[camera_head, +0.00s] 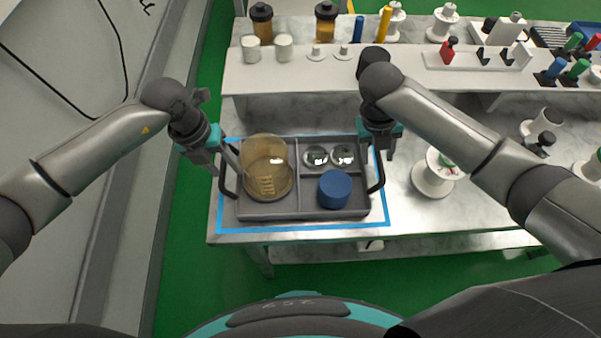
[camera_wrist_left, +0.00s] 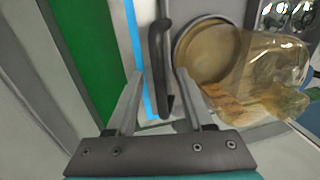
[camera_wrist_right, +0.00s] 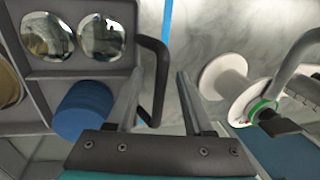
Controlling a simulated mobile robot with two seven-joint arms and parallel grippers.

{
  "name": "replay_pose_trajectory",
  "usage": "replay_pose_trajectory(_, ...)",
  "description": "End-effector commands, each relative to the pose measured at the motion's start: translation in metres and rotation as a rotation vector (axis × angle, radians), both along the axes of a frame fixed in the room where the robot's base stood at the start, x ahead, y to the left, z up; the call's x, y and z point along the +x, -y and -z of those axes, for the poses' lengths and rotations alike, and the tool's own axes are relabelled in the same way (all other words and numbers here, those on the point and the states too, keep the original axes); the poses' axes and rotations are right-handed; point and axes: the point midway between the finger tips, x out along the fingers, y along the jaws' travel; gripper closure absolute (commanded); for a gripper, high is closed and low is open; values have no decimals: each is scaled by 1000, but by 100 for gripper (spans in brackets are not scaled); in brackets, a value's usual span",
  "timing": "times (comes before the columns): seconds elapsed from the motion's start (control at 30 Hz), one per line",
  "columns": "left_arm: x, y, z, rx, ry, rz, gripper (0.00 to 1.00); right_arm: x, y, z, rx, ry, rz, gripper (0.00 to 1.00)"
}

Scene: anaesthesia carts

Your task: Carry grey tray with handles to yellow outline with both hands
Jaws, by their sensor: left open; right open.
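The grey tray (camera_head: 290,214) with two dark handles lies on the metal table inside a blue outline (camera_head: 300,234). My left gripper (camera_head: 229,160) is open at the left handle (camera_head: 226,182); in the left wrist view this handle (camera_wrist_left: 158,70) lies between the open fingers (camera_wrist_left: 158,78). My right gripper (camera_head: 383,150) is open at the right handle (camera_head: 377,172); in the right wrist view this handle (camera_wrist_right: 161,75) lies between the open fingers (camera_wrist_right: 157,78). Neither gripper is closed on its handle.
The tray holds an amber clear jar (camera_head: 266,165), a blue cylinder (camera_head: 334,189) and two shiny round pieces (camera_head: 343,155). A raised shelf (camera_head: 300,75) with bottles and spools stands behind. A white spool (camera_head: 432,180) stands right of the tray. Green floor (camera_head: 180,230) lies left.

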Motion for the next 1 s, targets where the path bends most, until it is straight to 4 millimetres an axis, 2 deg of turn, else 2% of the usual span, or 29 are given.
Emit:
replay_pose_trajectory(0.13, 0, 0, 0, 0, 0, 0, 50, 0, 0, 0, 0, 0, 0, 50)
replay_pose_trajectory(0.57, 0, 0, -1, 0, 1, 0, 98, 0, 0, -1, 0, 0, 0, 98)
replay_pose_trajectory(1.0, 0, 0, -1, 0, 1, 0, 100, 0, 0, -1, 0, 1, 0, 100)
